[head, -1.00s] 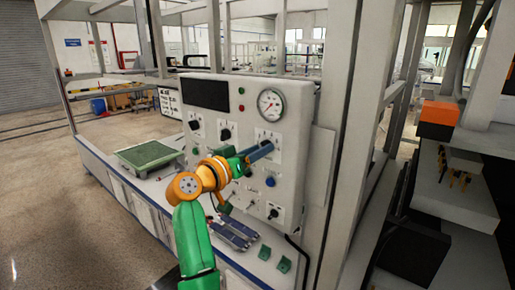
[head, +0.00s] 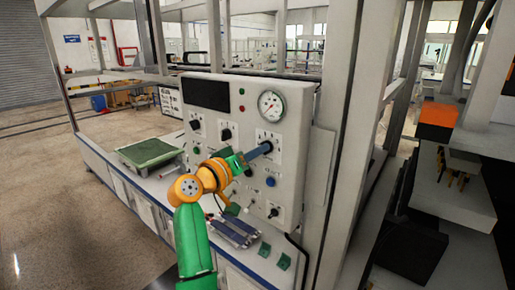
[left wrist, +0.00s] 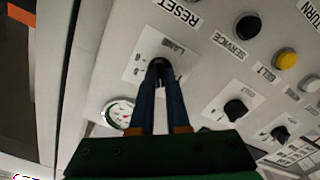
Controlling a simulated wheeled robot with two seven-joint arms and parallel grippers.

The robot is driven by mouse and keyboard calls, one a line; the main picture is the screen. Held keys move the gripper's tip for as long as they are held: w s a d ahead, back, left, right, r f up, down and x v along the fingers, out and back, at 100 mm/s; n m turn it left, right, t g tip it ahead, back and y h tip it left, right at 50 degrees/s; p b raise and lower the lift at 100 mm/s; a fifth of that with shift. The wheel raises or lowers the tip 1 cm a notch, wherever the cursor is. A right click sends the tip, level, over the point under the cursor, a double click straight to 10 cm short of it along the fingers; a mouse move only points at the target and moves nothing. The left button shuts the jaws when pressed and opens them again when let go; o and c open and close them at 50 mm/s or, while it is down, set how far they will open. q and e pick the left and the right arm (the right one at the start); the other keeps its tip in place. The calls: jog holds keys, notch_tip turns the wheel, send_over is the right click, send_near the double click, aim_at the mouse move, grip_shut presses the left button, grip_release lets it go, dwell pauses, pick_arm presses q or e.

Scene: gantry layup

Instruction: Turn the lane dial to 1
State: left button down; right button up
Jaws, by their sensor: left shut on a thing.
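The lane dial (left wrist: 157,66) is a black knob on a white plate marked LANE in the left wrist view. In the head view my left gripper (head: 264,148) reaches the upper right part of the grey control panel (head: 245,185), below the gauge, and covers the dial. In the left wrist view the two blue fingers of my left gripper (left wrist: 161,74) are shut on the dial's knob. The digits 5 and 6 show beside it; the fingers hide part of the scale, so I cannot tell the dial's setting. My right gripper is not in view.
A round gauge (head: 271,105) sits above the dial. Other black knobs (head: 225,134), a blue button (head: 270,182) and a dark display (head: 205,94) are on the panel. A green tray (head: 147,153) lies on the bench at left. A frame post (head: 336,150) stands right of the panel.

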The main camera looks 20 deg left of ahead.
pick_arm(q)
jog(key=shift+n+p, duration=3.25)
jog(key=shift+n, duration=2.25)
jog(key=c, duration=0.9)
grip_release()
jog(key=shift+f, duration=0.1)
